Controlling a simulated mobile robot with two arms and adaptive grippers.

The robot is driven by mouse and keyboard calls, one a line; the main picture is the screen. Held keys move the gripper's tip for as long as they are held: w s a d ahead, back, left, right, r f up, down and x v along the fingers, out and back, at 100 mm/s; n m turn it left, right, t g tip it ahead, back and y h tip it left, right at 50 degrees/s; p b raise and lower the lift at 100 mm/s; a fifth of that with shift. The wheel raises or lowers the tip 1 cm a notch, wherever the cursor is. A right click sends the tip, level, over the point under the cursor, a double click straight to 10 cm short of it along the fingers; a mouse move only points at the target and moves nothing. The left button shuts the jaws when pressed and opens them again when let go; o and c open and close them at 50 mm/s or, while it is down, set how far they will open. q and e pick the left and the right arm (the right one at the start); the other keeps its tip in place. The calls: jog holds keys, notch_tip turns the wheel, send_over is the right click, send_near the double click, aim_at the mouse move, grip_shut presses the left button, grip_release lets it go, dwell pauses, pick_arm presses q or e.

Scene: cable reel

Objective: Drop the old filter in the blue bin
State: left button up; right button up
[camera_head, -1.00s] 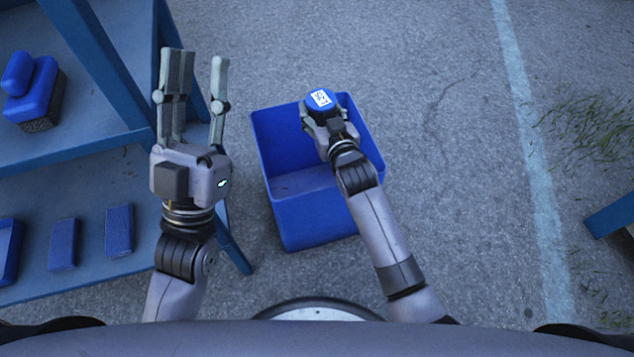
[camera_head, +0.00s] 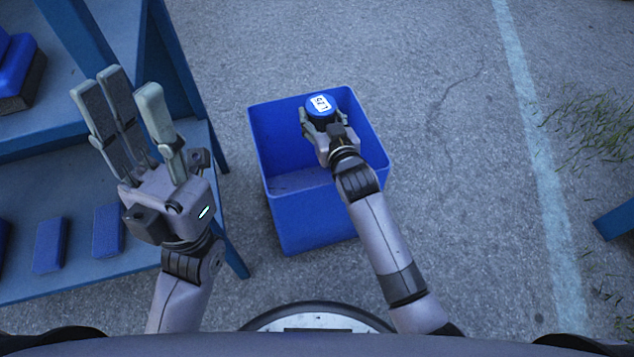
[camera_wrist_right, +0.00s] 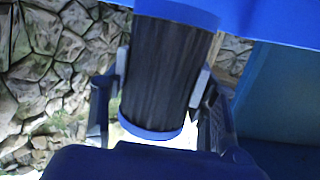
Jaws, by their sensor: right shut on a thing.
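The old filter (camera_head: 320,106) has a blue cap with a white label in the head view. In the right wrist view the filter (camera_wrist_right: 165,75) shows a black pleated body between blue ends. My right gripper (camera_head: 322,128) is shut on it, with fingers on both sides of the body. It holds the filter over the blue bin (camera_head: 315,222), near the bin's far right part. The bin stands on the ground and its visible floor is bare. My left gripper (camera_head: 130,105) is open and empty, left of the bin, in front of the shelf.
A blue shelf unit (camera_head: 130,275) stands at the left, with blue blocks (camera_head: 50,245) on its lower board and a blue-and-black item (camera_head: 18,70) on the upper one. Open pavement lies right of the bin. A blue beam end (camera_head: 615,220) shows at the right edge.

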jog(key=shift+r, duration=0.1)
jog(key=o, duration=1.5)
jog(key=shift+s, duration=0.1)
jog(key=v, duration=1.2)
